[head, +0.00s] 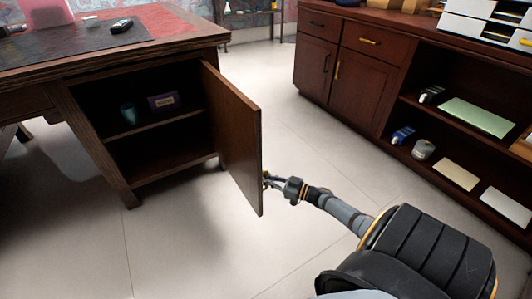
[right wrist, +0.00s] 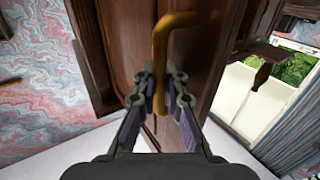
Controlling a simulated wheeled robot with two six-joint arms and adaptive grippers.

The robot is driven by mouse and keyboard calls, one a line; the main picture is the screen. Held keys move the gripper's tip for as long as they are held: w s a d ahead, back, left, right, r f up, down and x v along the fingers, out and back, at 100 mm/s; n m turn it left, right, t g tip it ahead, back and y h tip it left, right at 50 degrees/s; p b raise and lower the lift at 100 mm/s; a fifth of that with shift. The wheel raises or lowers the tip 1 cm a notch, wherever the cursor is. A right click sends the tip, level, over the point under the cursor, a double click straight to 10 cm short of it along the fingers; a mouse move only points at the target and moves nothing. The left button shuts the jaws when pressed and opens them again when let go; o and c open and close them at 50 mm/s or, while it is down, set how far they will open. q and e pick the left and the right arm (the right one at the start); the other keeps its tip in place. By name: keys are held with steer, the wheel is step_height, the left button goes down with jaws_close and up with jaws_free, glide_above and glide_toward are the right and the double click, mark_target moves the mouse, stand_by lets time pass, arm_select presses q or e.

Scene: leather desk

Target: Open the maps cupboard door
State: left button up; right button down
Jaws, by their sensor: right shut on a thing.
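The cupboard door (head: 235,140) under the desk stands swung wide open on its right-hand hinge, with its outer face turned to the right. Its brass handle (right wrist: 168,50) is in the right wrist view, on the dark wood door face (right wrist: 192,75). My right gripper (head: 268,182) is at the door's outer face near its free edge. In the right wrist view its fingers (right wrist: 163,88) are shut around the lower part of the handle. The open cupboard (head: 150,125) shows two levels, with a teal cup (head: 129,113) and a purple box (head: 164,101) on the shelf. My left gripper is not in view.
The desk top (head: 95,40) holds a dark leather mat and a black phone (head: 121,25). A wooden sideboard (head: 375,65) with drawers, doors and open shelves stands at the right. The pale tiled floor (head: 200,240) is clear around the door.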

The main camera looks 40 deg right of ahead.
steer(key=shift+s+f, duration=0.2)
steer(key=shift+f, duration=0.1)
steer(key=c, duration=1.7)
jaws_free()
steer(key=shift+r, duration=0.15)
steer(key=v, duration=0.7)
steer(key=shift+s+d, duration=0.1)
steer(key=shift+s, duration=0.1)
